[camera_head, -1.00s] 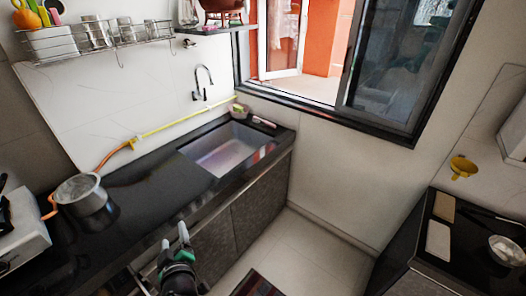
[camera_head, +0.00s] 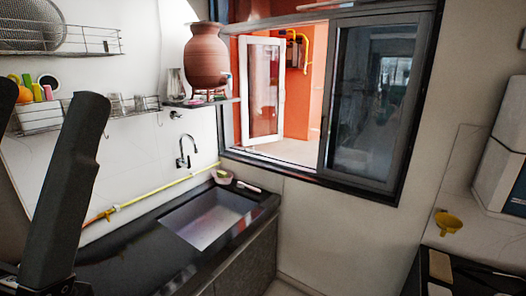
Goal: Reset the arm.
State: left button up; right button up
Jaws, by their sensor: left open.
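A brown clay waterpot (camera_head: 207,57) stands upright on a small wall shelf (camera_head: 199,103) to the left of the window. My left gripper (camera_head: 50,96) is very close to the camera at the left edge. Its two dark fingers point up and are spread apart, with nothing visible between them. The left finger is partly cut off by the picture edge. The gripper is well apart from the pot and hides part of the wall and counter. My right gripper is not in view.
A black counter with a sink (camera_head: 208,217) and tap (camera_head: 185,152) runs along the left wall. Wire racks (camera_head: 60,40) hang above. The window (camera_head: 310,100) has an open pane. A yellow funnel (camera_head: 447,221) hangs at the right.

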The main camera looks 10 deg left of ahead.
pick_arm(q)
jog(key=w+a+f+n+g+y, duration=0.1)
jog(key=w+f+n+g+y, duration=0.15)
jog(key=w+n+y, duration=0.2)
notch_tip(320, 180, up, 30)
jog(key=s+p, duration=0.1)
jog(key=p, duration=2.8)
jog(key=shift+f+t+h+p, duration=0.2)
jog(key=shift+t+h+p, duration=0.2)
jog(key=shift+t+h, duration=0.05)
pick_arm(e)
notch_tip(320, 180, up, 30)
